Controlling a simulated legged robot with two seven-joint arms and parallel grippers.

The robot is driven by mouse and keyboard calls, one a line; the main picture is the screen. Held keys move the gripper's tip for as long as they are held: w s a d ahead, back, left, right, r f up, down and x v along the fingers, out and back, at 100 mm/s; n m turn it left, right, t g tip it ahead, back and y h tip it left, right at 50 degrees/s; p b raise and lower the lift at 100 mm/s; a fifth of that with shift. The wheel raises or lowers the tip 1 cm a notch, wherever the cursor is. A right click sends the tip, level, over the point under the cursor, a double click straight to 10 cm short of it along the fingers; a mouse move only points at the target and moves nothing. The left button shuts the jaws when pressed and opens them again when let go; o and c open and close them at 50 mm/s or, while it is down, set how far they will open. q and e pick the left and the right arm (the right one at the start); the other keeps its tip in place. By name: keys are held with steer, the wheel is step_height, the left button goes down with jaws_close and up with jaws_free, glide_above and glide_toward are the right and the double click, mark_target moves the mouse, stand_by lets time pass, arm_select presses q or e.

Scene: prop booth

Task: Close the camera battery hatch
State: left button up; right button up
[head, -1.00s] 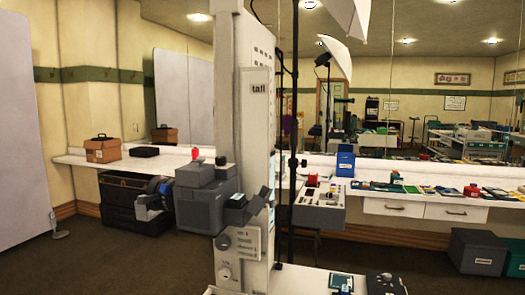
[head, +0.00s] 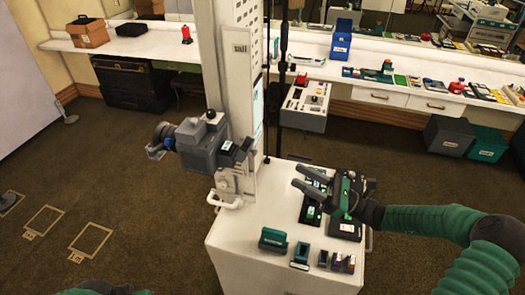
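The grey camera (head: 198,146) is mounted on the front of the tall white column, with its dark lens end pointing left. A small dark part with a pale face (head: 228,146) juts from the camera's right side. It may be the battery hatch, but it is too small to tell how far it stands open. My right gripper (head: 298,177) reaches in from the right above the white cart top, fingers apart and empty, well to the right of the camera and not touching it. My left gripper is out of view; only a bit of green arm shows at the bottom left.
The white cart (head: 290,245) holds a teal case (head: 273,239), small battery-like blocks (head: 336,261) and dark chargers under my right gripper. The white column (head: 232,70) and black stand poles rise behind. Floor left of the camera is open, with taped outlines (head: 90,238).

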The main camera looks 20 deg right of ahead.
steer(key=p+x, duration=0.2)
steer(key=x, duration=0.9)
steer(key=shift+w+a, duration=0.25)
steer(key=shift+a, duration=0.05)
steer(key=shift+a+r, duration=0.1)
steer(key=shift+r, duration=0.1)
steer(key=shift+c, duration=1.1)
jaws_close()
